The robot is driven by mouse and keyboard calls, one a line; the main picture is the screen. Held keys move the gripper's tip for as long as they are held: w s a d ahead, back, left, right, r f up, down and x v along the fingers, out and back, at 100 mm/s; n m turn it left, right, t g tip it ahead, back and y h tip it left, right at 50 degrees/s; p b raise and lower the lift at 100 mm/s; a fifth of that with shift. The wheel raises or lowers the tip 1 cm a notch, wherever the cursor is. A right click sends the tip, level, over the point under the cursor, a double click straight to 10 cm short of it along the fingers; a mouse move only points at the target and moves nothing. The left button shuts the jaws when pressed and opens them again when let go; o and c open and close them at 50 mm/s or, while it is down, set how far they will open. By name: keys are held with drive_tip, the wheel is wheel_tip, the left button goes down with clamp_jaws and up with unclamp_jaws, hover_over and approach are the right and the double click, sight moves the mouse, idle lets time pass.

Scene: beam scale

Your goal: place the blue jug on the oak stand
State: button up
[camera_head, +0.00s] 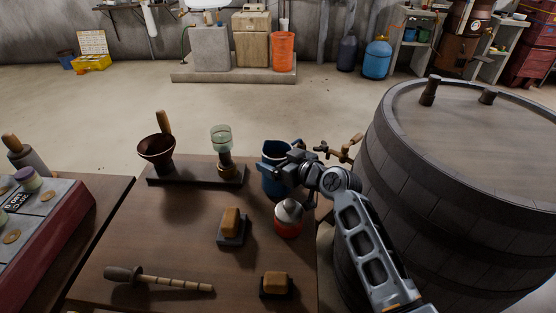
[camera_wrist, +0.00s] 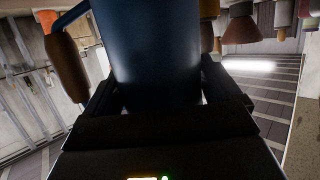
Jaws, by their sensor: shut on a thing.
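The blue jug (camera_head: 273,183) is near the right back part of the brown table and looks roughly upright. My gripper (camera_head: 289,168) comes in from the right and is shut on the jug. In the wrist view the jug (camera_wrist: 155,45) fills the middle between the two dark fingers (camera_wrist: 158,102). I cannot tell whether its base touches the table. I cannot surely pick out the oak stand. Two small dark bases with tan wooden blocks on them, one mid-table (camera_head: 231,227) and one at the front (camera_head: 276,285), are in view.
A long dark tray (camera_head: 195,181) left of the jug carries a brown bowl (camera_head: 157,152) and a green-glass vessel (camera_head: 221,140). A red canister (camera_head: 289,219) stands close in front of the jug. A mallet-like tool (camera_head: 160,280) lies front left. A large barrel (camera_head: 400,170) stands right.

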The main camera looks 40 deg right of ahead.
drive_tip(key=shift+f, duration=0.2)
drive_tip(key=o, duration=1.3)
drive_tip(key=shift+o, duration=0.5)
drive_tip(key=shift+f, duration=0.1)
drive_tip(key=b+v, duration=0.1)
drive_tip(key=v, duration=0.6)
drive_tip(key=shift+s+r, duration=0.25)
drive_tip(key=shift+s, duration=0.1)
